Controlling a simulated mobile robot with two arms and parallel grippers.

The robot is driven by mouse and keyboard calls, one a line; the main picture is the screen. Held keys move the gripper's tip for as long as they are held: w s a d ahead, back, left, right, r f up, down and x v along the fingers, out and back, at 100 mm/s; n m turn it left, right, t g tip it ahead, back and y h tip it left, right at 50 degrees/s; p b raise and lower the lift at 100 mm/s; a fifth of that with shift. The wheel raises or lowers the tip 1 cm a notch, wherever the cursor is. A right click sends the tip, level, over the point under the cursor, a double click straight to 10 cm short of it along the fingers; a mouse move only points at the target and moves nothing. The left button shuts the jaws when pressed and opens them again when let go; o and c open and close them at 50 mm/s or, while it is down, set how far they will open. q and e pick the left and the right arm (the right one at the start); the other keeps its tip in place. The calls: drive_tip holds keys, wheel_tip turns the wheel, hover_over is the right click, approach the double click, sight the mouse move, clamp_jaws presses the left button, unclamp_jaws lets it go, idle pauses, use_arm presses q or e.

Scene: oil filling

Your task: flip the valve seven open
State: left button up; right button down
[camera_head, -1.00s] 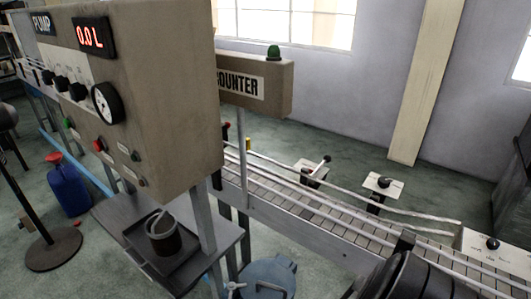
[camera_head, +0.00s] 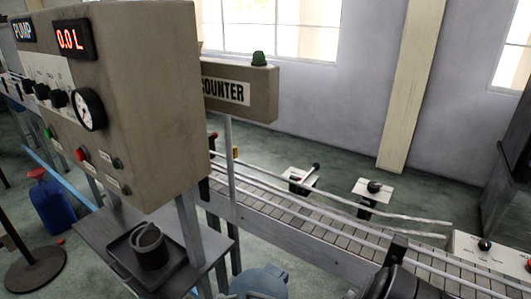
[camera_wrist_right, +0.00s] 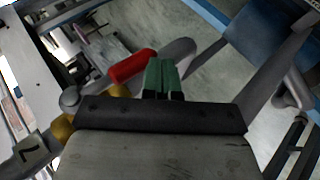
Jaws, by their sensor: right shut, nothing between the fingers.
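In the right wrist view, a red handle (camera_wrist_right: 133,66) lies just left of my right gripper (camera_wrist_right: 161,74), near brass-coloured valve parts (camera_wrist_right: 63,126). A plate marked 7 (camera_wrist_right: 27,150) is at the lower left. My right gripper shows green fingertips that are together with nothing between them. The red handle is beside the fingers; whether it touches them I cannot tell. The gripper's dark body hides part of the brass fitting. I cannot make out valve seven or either gripper in the head view.
In the head view, the pump cabinet (camera_head: 150,110) reads 0.0 L. A conveyor (camera_head: 290,218) runs behind it, below the counter box (camera_head: 245,92).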

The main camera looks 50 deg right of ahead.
drive_tip(key=shift+s+f, duration=0.2)
drive_tip(key=shift+s, duration=0.25)
drive_tip(key=shift+s+f, duration=0.1)
drive_tip(key=shift+s, duration=0.1)
drive_tip(key=shift+w, duration=0.1)
